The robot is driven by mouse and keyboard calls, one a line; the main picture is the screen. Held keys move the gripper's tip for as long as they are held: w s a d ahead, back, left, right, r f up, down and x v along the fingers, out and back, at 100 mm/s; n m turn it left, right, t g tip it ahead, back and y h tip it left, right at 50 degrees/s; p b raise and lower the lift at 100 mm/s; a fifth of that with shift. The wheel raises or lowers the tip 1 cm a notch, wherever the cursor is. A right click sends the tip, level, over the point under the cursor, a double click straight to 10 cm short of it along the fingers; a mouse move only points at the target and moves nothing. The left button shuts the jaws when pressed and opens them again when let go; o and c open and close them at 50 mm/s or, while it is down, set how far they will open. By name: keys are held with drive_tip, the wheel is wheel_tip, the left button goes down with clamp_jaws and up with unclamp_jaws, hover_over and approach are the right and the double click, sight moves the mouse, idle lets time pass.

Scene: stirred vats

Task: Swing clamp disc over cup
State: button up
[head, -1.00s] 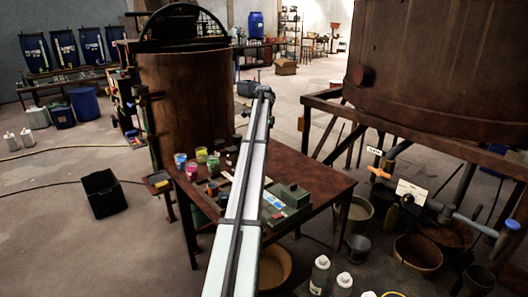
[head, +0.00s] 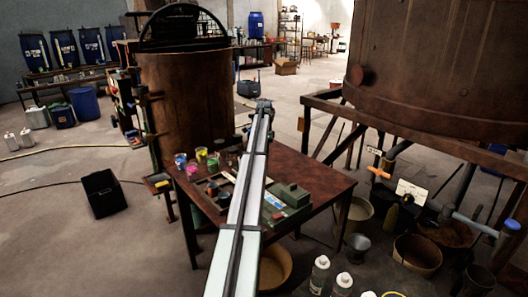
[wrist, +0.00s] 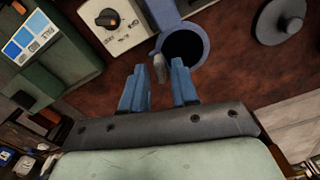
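In the wrist view, my gripper (wrist: 157,88) has two blue fingers standing apart over the table. A small grey peg (wrist: 159,67) shows between and just beyond the fingertips; I cannot tell whether either finger touches it. A round cup (wrist: 204,40) with a blue-grey rim and dark inside lies just beyond the right finger. A flat grey disc (wrist: 268,26) with a raised knob lies at the top right, apart from the cup and gripper; I take it for the clamp disc. In the head view my arm hides the gripper and this area.
A device with a black knob on a white panel (wrist: 122,33) stands left of the cup. A green box (wrist: 52,62) with blue labels is farther left. Coloured pots (head: 201,154) stand on the brown table (head: 322,181), and a rusty vat (head: 188,95) stands behind it.

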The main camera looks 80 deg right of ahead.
clamp_jaws()
idle(1.1)
